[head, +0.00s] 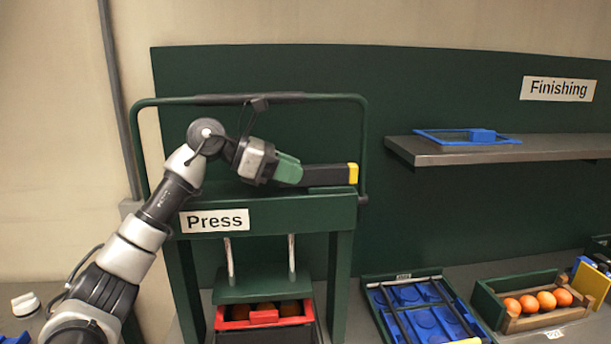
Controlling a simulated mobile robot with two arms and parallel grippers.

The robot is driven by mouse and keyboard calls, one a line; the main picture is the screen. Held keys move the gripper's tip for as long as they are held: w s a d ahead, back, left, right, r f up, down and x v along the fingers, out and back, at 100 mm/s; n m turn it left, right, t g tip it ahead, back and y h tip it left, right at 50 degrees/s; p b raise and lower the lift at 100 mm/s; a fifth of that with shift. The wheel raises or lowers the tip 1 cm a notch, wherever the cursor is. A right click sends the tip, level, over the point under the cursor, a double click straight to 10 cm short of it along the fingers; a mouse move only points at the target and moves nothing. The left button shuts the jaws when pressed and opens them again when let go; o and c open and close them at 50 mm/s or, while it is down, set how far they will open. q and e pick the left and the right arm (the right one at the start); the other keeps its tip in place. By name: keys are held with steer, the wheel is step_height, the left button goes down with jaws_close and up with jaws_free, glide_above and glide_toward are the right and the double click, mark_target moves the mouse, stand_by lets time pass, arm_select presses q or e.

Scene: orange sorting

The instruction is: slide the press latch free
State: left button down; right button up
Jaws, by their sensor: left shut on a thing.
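The green press (262,219) stands at the left, with a "Press" sign (214,221) on its front beam. The press latch (328,176), a dark bar with a yellow end, lies along the top beam at its right. My left gripper (291,171), with green fingers, reaches in from the left and is shut on the latch's left end. The fingers hide that end. A green handle bar (362,125) arches over the press. My right gripper is not in view.
Under the press plate (262,286) is a red tray (236,324) with dark round things. To the right are a blue moulded tray (377,298) and a wooden crate (515,325) of oranges. A shelf (560,149) holds a blue frame (446,139).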

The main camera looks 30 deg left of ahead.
arm_select(q)
steer(key=c, duration=1.3)
jaws_free()
steer(key=shift+a, duration=0.1)
steer(key=o, duration=0.4)
steer(key=shift+s+a, duration=0.15)
steer(key=shift+s+a, duration=0.15)
steer(key=shift+a, duration=0.1)
steer(key=b+v, duration=0.2)
steer(key=v, duration=0.4)
steer(key=shift+s+a+r, duration=0.1)
steer(key=shift+a, duration=0.05)
steer(key=shift+s+a+r, duration=0.15)
steer(key=shift+a, duration=0.05)
